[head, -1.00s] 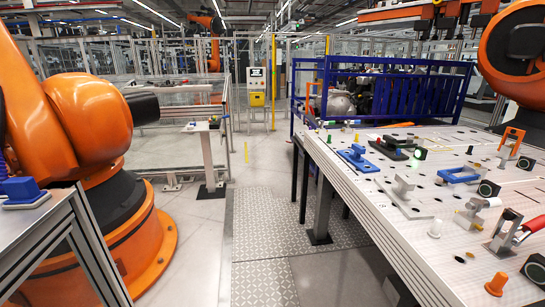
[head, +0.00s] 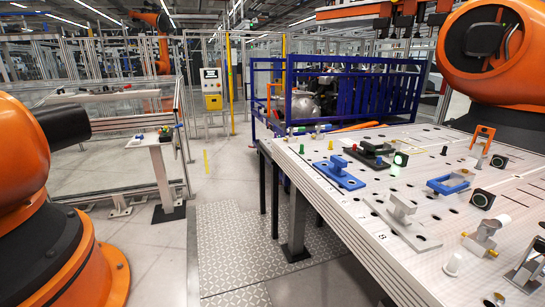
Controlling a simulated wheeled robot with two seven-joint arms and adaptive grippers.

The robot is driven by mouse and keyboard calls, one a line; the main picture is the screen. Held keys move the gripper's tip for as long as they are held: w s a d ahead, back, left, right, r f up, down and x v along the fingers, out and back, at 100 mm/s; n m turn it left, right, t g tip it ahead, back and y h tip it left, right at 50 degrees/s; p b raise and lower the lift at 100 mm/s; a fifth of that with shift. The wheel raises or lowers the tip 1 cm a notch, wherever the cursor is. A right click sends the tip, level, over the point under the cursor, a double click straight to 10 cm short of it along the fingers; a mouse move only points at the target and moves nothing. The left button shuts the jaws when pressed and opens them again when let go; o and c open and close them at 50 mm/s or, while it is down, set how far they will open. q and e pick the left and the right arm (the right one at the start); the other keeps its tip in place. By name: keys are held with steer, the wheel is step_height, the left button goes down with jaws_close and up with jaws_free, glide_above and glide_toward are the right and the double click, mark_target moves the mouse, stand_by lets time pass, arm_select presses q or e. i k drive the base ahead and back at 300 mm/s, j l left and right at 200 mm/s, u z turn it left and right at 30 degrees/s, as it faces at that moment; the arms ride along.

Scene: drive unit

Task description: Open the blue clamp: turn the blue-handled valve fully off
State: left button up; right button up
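A blue fixture (head: 340,175) with a flat base and raised block sits near the left edge of the white worktable (head: 310,160). A second blue part (head: 450,185), a low open bracket, lies further right on the same table. I cannot tell which of them is the blue clamp, and no blue-handled valve is clear to me. A grey fixture (head: 402,212) of similar shape stands in front of the blue one. Neither of my grippers is in view.
Metal clamps (head: 484,238) and an orange bracket (head: 482,138) also stand on the table. A large orange robot arm (head: 40,215) is at left. A blue fenced cage (head: 380,95) stands behind the table. Clear floor (head: 225,165) runs between the arm and table.

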mark_target(318, 127)
steer(key=i+j+z, duration=0.7)
steer(key=i+j, duration=0.15)
steer(key=i+j+z, duration=0.3)
steer(key=j, duration=0.3)
steer(key=i+j, duration=0.1)
steer(key=j, duration=0.2)
steer(key=i+j+z, duration=0.1)
steer(key=j, duration=0.2)
steer(key=i+j, duration=0.1)
steer(key=j, duration=0.2)
steer(key=z, duration=0.05)
